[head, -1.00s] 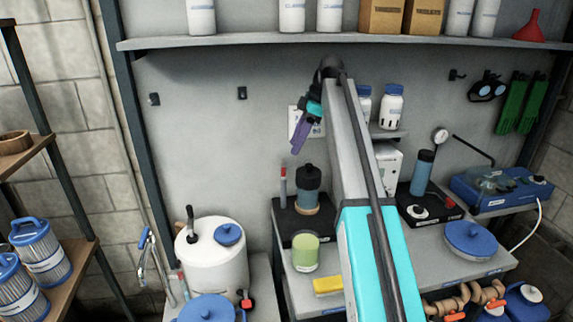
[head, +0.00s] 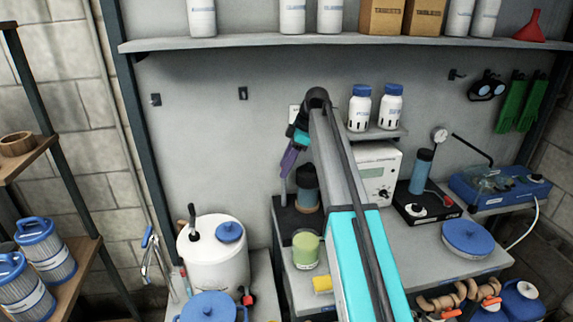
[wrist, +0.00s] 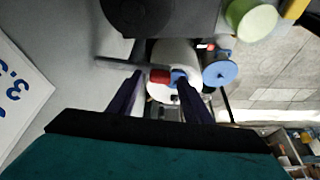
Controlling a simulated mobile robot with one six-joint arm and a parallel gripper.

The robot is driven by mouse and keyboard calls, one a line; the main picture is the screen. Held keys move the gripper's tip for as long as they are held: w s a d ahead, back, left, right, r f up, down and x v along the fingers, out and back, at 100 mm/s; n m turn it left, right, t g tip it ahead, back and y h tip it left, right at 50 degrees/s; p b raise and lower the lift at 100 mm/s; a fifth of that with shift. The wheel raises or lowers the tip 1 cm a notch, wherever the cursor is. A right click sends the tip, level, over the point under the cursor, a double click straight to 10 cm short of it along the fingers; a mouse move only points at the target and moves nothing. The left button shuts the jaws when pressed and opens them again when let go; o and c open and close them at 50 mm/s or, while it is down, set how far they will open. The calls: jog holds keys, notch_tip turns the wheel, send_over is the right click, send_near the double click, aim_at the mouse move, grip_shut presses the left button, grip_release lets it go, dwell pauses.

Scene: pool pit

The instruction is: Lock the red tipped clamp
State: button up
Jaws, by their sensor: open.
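The red-tipped clamp is a thin grey lever with a red end. In the wrist view its red tip (wrist: 160,76) shows between my fingertips, with the grey shaft (wrist: 116,66) running off to the left. In the head view only a grey bit of the shaft shows, upright beside the dark cylinder (head: 307,190); my fingers cover the tip. My gripper (head: 289,163) has purple fingers, which also show in the wrist view (wrist: 160,84). It is open, one finger on each side of the red tip. I cannot tell whether either finger touches it.
The dark cylinder stands just right of my fingers and shows large in the wrist view (wrist: 138,14). A green cup (head: 306,250) and a yellow block (head: 323,285) are in front of it. A white drum (head: 215,262) stands lower left. The wall behind is close.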

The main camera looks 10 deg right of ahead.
jog(key=c, duration=1.1)
jog(key=shift+o, duration=0.2)
jog(key=shift+a, duration=0.1)
jog(key=shift+a+m+t+b, duration=0.45)
jog(key=shift+m+t, duration=0.05)
jog(key=shift+m, duration=0.7)
jog(key=shift+w+a+m+t+h+b, duration=0.2)
jog(key=shift+w+a+m+t+h, duration=0.4)
jog(key=shift+m, duration=1.65)
jog(key=shift+w+a+m+t+h+b, duration=0.3)
jog(key=shift+w+a+m+h, duration=0.45)
jog(key=shift+m, duration=1.55)
jog(key=shift+w+a+m+t+h+b, duration=0.1)
jog(key=shift+w+a+m+t+h, duration=0.6)
jog(key=shift+m, duration=1.55)
jog(key=shift+d+h, duration=0.25)
